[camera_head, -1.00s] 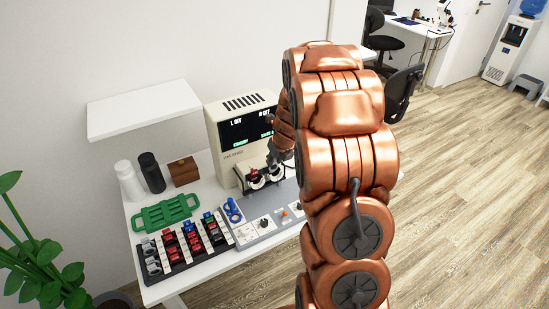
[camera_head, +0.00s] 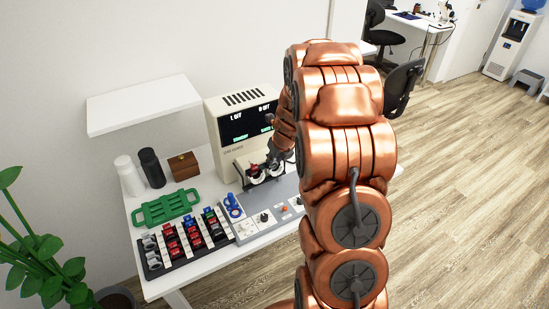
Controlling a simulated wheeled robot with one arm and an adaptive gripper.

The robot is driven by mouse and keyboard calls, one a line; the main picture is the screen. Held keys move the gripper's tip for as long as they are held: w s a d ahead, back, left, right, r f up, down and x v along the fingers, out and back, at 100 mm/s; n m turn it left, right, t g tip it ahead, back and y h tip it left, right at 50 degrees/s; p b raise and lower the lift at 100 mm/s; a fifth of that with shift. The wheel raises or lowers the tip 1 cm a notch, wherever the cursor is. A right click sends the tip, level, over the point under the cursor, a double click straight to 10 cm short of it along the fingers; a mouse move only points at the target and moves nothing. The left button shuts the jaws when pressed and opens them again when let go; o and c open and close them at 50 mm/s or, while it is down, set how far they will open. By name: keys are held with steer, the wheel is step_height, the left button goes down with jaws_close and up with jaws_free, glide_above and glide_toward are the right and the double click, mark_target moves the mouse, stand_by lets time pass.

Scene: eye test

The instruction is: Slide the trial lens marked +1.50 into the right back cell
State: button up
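A cream machine (camera_head: 240,130) with a dark screen stands at the back of the white table. Two lens holders sit low at its front, the left one (camera_head: 254,172) and the right one (camera_head: 276,169), with red and white parts in them. My gripper (camera_head: 271,160) is at the right holder, its dark fingers touching or just above it. The fingers are small and partly hidden by my arm, so I cannot tell whether they hold a lens. A black rack (camera_head: 153,273) holds several lenses with red, blue, black and grey tabs. No +1.50 mark is readable, and the back cells are not clear.
A grey control panel (camera_head: 243,228) with knobs and a blue piece (camera_head: 233,205) lies before the machine. A green tray (camera_head: 167,208), a brown box (camera_head: 184,166), a black bottle (camera_head: 152,168) and a white bottle (camera_head: 129,177) stand left. A white shelf (camera_head: 145,105) overhangs them.

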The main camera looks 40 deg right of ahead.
steer(key=o, duration=0.5)
steer(key=shift+v, duration=6)
